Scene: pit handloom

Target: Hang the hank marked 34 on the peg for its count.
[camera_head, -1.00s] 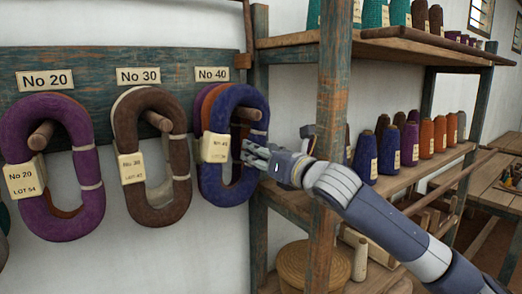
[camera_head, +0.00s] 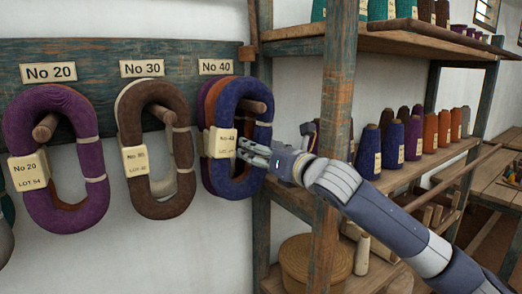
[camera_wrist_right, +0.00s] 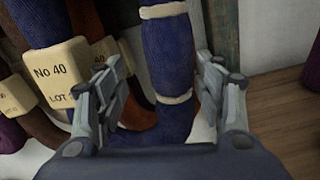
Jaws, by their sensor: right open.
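Three pegs carry hanks under count labels. A purple hank (camera_head: 92,165) tagged No 20 hangs on the No 20 peg (camera_head: 46,127). A brown hank (camera_head: 182,150) with a blurred tag hangs in front of a paler one on the No 30 peg (camera_head: 165,116). A blue hank (camera_head: 232,190) tagged No 40 hangs in front of others on the No 40 peg (camera_head: 255,107). I can make out no tag reading 34. My right gripper (camera_head: 243,150) is open at the blue hank; in the right wrist view its fingers (camera_wrist_right: 158,75) stand either side of one strand (camera_wrist_right: 168,55). My left gripper is out of view.
A wooden post (camera_head: 334,120) stands close beside my right forearm. Behind it, shelves (camera_head: 425,168) hold several coloured cones. A lidded basket (camera_head: 300,265) sits below. Bare wall (camera_head: 150,255) is clear beneath the hanks.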

